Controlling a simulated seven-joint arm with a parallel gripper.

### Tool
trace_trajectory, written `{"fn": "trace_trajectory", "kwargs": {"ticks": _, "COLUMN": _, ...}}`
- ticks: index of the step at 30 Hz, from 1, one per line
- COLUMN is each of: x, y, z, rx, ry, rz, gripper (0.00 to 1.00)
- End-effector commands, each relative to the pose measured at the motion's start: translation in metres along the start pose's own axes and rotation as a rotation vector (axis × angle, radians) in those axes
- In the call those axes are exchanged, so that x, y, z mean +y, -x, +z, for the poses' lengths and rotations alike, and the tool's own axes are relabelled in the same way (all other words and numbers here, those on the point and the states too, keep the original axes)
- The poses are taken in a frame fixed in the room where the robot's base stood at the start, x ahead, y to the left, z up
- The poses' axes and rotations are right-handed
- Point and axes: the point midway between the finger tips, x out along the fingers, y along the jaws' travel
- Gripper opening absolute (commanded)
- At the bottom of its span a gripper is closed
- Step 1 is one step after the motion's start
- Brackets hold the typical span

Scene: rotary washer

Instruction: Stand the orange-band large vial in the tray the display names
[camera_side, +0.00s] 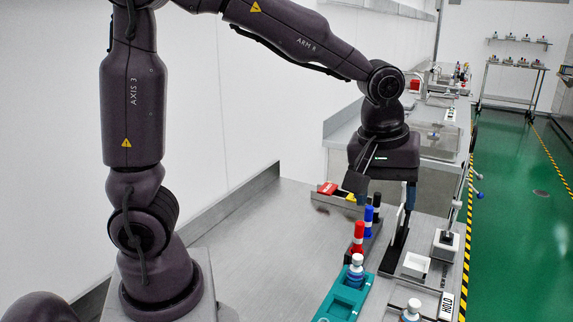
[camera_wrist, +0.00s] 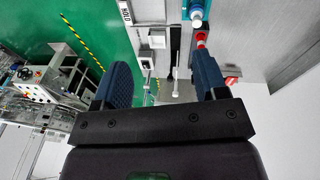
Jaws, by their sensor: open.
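My gripper (camera_side: 383,196) hangs over the far part of the bench, pointing down. In the wrist view my gripper (camera_wrist: 160,70) has its two blue fingers wide apart with nothing between them. A white-capped vial with blue bands (camera_side: 355,270) stands in a teal tray (camera_side: 341,303); it also shows at the top of the wrist view (camera_wrist: 196,14). Another white-capped vial (camera_side: 411,309) stands at the bottom edge, near a HOLD label (camera_side: 447,305). I cannot make out an orange band on any vial. A thin upright panel (camera_side: 396,228) is nearly edge-on; its face cannot be read.
Red (camera_side: 358,238), blue (camera_side: 368,220) and black (camera_side: 376,200) upright pieces stand in a row behind the teal tray. A white open box (camera_side: 415,265) and a joystick-like device (camera_side: 446,240) stand to the right. The left bench top (camera_side: 270,245) is clear.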

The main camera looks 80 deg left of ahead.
Motion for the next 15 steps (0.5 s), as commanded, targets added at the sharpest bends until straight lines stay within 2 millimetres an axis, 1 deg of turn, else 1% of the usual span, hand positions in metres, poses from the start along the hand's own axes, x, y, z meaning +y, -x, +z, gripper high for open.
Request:
{"fn": "trace_trajectory", "kwargs": {"ticks": 1, "x": -0.016, "y": 0.02, "z": 0.003, "rx": 0.02, "ry": -0.085, "rz": 0.037, "gripper": 0.66}}
{"fn": "trace_trajectory", "kwargs": {"ticks": 3, "x": -0.038, "y": 0.04, "z": 0.01, "rx": 0.05, "ry": -0.227, "rz": 0.074, "gripper": 0.66}}
{"fn": "trace_trajectory", "kwargs": {"ticks": 6, "x": -0.069, "y": 0.061, "z": 0.023, "rx": 0.102, "ry": -0.424, "rz": 0.115, "gripper": 0.66}}
{"fn": "trace_trajectory", "kwargs": {"ticks": 10, "x": -0.101, "y": 0.075, "z": 0.04, "rx": 0.175, "ry": -0.647, "rz": 0.144, "gripper": 0.66}}
{"fn": "trace_trajectory", "kwargs": {"ticks": 12, "x": -0.114, "y": 0.078, "z": 0.047, "rx": 0.208, "ry": -0.738, "rz": 0.15, "gripper": 0.66}}
{"fn": "trace_trajectory", "kwargs": {"ticks": 15, "x": -0.125, "y": 0.079, "z": 0.054, "rx": 0.24, "ry": -0.826, "rz": 0.153, "gripper": 0.66}}
